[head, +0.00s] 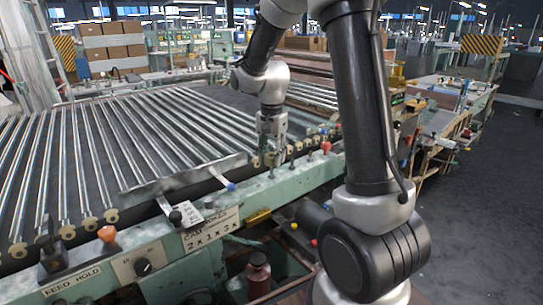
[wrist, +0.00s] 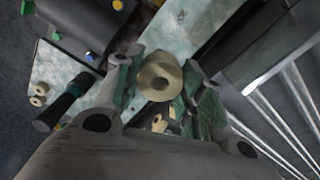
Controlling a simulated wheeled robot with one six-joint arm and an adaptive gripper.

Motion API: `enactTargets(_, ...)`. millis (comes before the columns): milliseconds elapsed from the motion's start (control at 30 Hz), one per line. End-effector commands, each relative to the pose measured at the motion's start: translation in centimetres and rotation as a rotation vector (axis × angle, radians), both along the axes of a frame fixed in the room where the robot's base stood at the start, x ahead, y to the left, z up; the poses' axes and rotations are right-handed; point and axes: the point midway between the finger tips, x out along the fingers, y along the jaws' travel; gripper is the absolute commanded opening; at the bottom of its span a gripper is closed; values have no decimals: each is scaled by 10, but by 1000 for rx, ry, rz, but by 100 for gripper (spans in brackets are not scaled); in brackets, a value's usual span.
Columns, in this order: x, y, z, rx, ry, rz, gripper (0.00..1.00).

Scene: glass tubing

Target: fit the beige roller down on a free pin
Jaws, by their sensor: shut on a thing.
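In the head view my gripper (head: 271,157) is low over the green machine rail, right of the metal plate; the roller there is too small to make out clearly. Other beige rollers (head: 90,222) sit in a row along the rail at the left, by the ends of the glass tubes. More small beige pieces (wrist: 158,123) show behind the held roller in the wrist view. I cannot make out a free pin; my gripper and the roller may hide it.
Glass tubes (head: 135,125) lie across the dark bed behind the rail. A red knob (head: 325,147) stands right of my gripper, and an orange knob (head: 107,234) is at the front left. A dark handle (wrist: 62,104) and two beige pieces (wrist: 38,94) show left in the wrist view.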

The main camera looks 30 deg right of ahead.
Motion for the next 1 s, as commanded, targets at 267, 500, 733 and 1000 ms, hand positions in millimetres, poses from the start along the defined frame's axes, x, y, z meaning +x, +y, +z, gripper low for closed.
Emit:
enactTargets(267, 0, 0, 0, 0, 0, 0, 17)
enactTargets(500, 0, 0, -1, 0, 0, 0, 17)
enactTargets(733, 0, 0, -7, 0, 0, 0, 17)
enactTargets(1000, 0, 0, -14, 0, 1, 0, 17)
